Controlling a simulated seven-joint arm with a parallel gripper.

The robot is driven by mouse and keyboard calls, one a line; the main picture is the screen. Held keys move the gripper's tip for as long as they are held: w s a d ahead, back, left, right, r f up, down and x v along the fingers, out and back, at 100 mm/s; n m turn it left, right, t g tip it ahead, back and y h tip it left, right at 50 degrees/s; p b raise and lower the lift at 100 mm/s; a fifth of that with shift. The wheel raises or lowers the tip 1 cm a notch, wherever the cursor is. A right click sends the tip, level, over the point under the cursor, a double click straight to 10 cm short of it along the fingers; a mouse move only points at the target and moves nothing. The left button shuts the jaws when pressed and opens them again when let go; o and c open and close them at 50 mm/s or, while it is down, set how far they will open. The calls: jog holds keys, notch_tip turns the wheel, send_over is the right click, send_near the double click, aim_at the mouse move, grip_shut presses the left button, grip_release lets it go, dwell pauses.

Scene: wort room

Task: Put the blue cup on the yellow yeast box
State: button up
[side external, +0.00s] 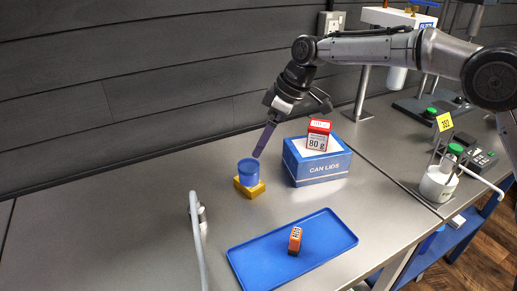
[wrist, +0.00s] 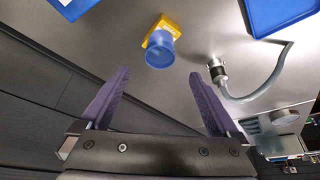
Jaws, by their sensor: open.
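The blue cup (side external: 248,172) stands upright on the yellow yeast box (side external: 250,190), which lies on the grey bench. In the wrist view the cup (wrist: 160,52) also shows on the yellow box (wrist: 166,23), ahead of the fingertips. My gripper (side external: 291,125) is above and to the right of the cup in the side view. Its purple fingers (wrist: 159,90) are wide apart with nothing between them. The gripper is apart from the cup.
A blue can-lids box (side external: 318,170) with a red-and-white packet (side external: 318,136) on it stands right of the cup. A grey pipe (side external: 196,226) rises at the left. The bench's left part is clear.

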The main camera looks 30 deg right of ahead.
jog(key=shift+s+d+r, duration=0.15)
jog(key=shift+r, duration=0.2)
jog(key=s+d+r+m, duration=0.1)
jog(key=s+d+r, duration=0.25)
jog(key=s, duration=0.25)
jog(key=s+d+r+m+t+h, duration=0.1)
jog(key=s+d+r+m, duration=0.1)
jog(key=s+d, duration=0.35)
jog(key=s+d+r+m, duration=0.1)
jog(key=s+d+r, duration=0.1)
jog(key=s+d, duration=0.3)
jog(key=s+d+f+m+h, duration=0.1)
jog(key=s+d+f+m, duration=0.1)
jog(key=s, duration=0.8)
jog(key=s+d+f+m+t+h, duration=0.1)
jog(key=s+d+f+m, duration=0.2)
jog(key=s, duration=0.7)
jog(key=shift+s+d+f, duration=0.35)
jog(key=shift+s+f, duration=0.05)
jog(key=shift+f, duration=0.45)
